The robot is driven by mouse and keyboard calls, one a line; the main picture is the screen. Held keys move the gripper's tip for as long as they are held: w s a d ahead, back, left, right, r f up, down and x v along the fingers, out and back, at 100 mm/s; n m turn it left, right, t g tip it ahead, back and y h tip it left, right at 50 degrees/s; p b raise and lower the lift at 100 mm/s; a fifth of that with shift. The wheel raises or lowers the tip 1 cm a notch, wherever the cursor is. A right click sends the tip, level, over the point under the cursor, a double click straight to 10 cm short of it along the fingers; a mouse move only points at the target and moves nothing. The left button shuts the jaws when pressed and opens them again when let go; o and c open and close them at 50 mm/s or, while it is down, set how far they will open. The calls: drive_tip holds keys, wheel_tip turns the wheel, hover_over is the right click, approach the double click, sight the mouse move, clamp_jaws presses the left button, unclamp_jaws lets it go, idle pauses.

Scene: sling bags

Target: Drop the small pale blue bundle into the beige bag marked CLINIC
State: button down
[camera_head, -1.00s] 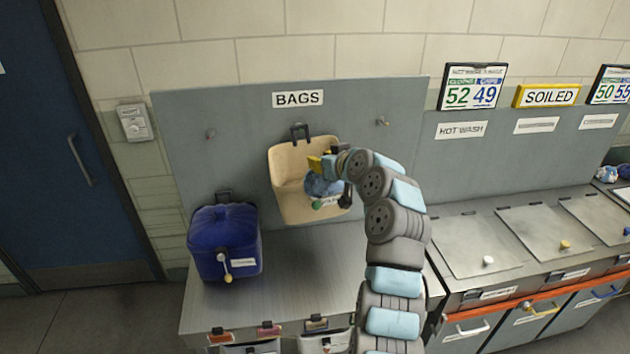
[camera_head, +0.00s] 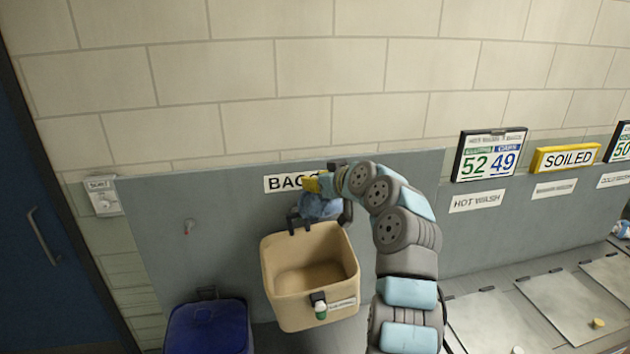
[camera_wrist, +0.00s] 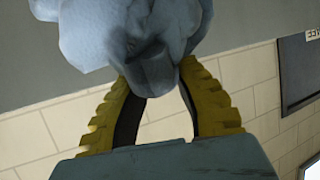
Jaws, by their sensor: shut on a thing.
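The beige bag (camera_head: 310,285) hangs open on the grey wall panel, its mouth facing up and its inside empty as far as I see. A white label (camera_head: 342,304) and a green-and-white tag are on its front; the label is too small to read. My gripper (camera_head: 314,190) is shut on the pale blue bundle (camera_head: 319,207), holding it above the bag's back rim, near the strap and in front of the BAGS sign. In the wrist view, the yellow fingers (camera_wrist: 155,75) pinch the crumpled bundle (camera_wrist: 125,28). The bundle's depth from the panel is hard to judge.
Steel lids (camera_head: 560,300) lie at the right below a HOT WASH label (camera_head: 476,201) and a SOILED sign (camera_head: 567,159).

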sight(316, 201)
drive_tip(key=shift+s+f+p, duration=0.1)
drive_tip(key=shift+f+p, duration=0.45)
drive_tip(key=shift+f, duration=2.3)
drive_tip(key=c, duration=0.8)
unclamp_jaws()
drive_tip(key=shift+c, duration=0.2)
drive_tip(key=v, duration=1.2)
